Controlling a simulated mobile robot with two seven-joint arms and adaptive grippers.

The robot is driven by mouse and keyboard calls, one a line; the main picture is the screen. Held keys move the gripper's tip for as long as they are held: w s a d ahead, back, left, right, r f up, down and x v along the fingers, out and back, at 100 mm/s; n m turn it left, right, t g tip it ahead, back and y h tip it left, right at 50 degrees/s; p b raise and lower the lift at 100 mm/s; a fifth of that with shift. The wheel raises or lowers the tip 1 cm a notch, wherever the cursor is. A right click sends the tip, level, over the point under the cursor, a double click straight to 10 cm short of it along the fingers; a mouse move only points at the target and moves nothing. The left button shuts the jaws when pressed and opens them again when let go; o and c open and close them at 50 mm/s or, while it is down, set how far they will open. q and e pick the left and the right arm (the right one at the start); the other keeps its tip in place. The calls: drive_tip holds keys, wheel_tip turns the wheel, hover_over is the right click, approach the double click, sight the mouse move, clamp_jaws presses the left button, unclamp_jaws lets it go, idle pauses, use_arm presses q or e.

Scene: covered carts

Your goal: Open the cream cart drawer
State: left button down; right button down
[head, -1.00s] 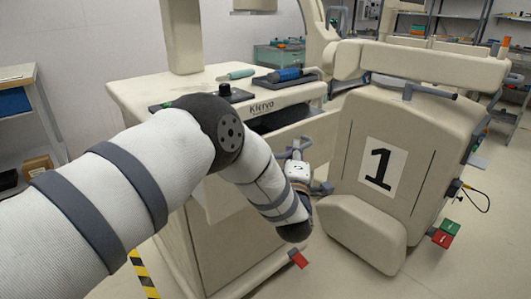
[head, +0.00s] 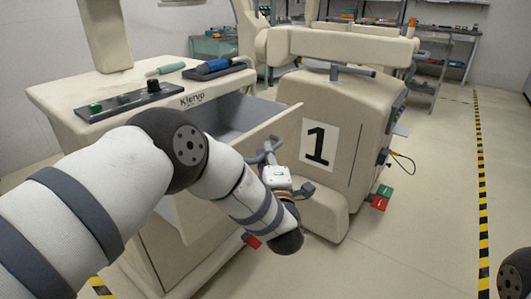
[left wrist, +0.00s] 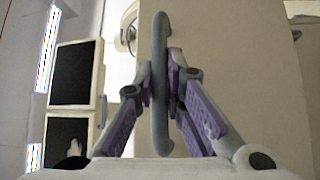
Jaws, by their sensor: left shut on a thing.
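The cream cart (head: 92,82) labelled "Klervo" stands at the left in the head view. Its drawer (head: 284,122) is pulled out, and the grey inside shows behind the front panel. My left gripper (head: 266,154) is at the outer face of the drawer front. In the left wrist view its purple fingers are closed on the grey bar handle (left wrist: 160,50), one on each side. The drawer front (left wrist: 230,80) fills the right of that view. My forearm hides part of the cart. My right gripper is out of view.
A cream padded chair-like unit (head: 365,120) marked "1" stands right beside the drawer. Tools and a control strip (head: 125,101) lie on the cart top. Open floor lies at the right, by a yellow-black tape line (head: 482,180).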

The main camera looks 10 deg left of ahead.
use_arm(q)
drive_tip(key=c, duration=1.7)
unclamp_jaws()
drive_tip(key=shift+o, duration=0.2)
drive_tip(key=shift+s+d, duration=0.1)
drive_tip(key=v, duration=1.2)
